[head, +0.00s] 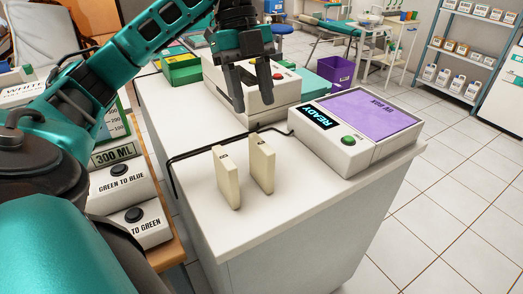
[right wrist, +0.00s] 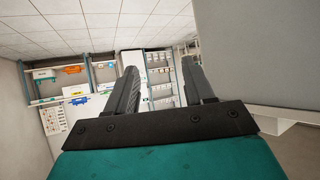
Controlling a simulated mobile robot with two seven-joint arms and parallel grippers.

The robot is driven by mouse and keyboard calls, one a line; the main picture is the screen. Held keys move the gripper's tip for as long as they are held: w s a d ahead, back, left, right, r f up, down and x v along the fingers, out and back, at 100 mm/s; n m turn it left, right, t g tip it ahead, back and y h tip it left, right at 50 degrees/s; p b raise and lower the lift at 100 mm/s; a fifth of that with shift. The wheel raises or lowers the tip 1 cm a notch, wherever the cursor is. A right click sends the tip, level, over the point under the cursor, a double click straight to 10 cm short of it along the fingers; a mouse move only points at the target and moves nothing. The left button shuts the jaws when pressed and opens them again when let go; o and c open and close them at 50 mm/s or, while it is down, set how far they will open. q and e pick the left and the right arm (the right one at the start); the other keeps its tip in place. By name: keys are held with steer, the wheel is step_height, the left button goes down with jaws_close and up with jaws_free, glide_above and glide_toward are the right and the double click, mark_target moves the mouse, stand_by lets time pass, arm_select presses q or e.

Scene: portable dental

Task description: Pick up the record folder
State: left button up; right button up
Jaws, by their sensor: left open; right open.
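I cannot tell for sure which thing is the record folder. A flat teal item (head: 310,84) lies at the back right of the white counter (head: 200,137), partly hidden behind a white machine. Two thin cream slabs, a left one (head: 227,178) and a right one (head: 262,165), stand upright near the counter's front, slightly apart. My left gripper (head: 256,104) is open and points down in front of the white machine, above and behind the slabs. It appears empty. My right gripper (right wrist: 160,68) is open and empty in the right wrist view, with no folder between its fingers.
The white machine (head: 222,92) has a red button. A READY box (head: 345,155) with a purple top stands at the counter's right. A green bin (head: 181,70) is at the back left, and a purple bin (head: 338,72) is behind. Button boxes (head: 121,187) stand left. A grey panel (right wrist: 260,55) is close beside my right gripper.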

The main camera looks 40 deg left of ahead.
mark_target(263, 157)
arm_select(q)
steer(key=b+x, duration=0.2)
steer(key=x, duration=0.5)
steer(key=shift+s, duration=0.1)
steer(key=shift+a+b+x, duration=0.2)
steer(key=shift+b+x, duration=0.55)
steer(key=shift+x, duration=1.95)
steer(key=shift+f, duration=0.1)
arm_select(e)
steer(key=shift+w+a+f, duration=0.15)
steer(key=shift+a+f, duration=0.1)
steer(key=shift+f, duration=0.25)
steer(key=shift+w+a+f, duration=0.1)
steer(key=shift+a+f, duration=0.1)
steer(key=shift+f, duration=0.3)
arm_select(q)
jaws_close()
arm_select(e)
steer(key=shift+s+f, duration=0.1)
steer(key=shift+s, duration=0.05)
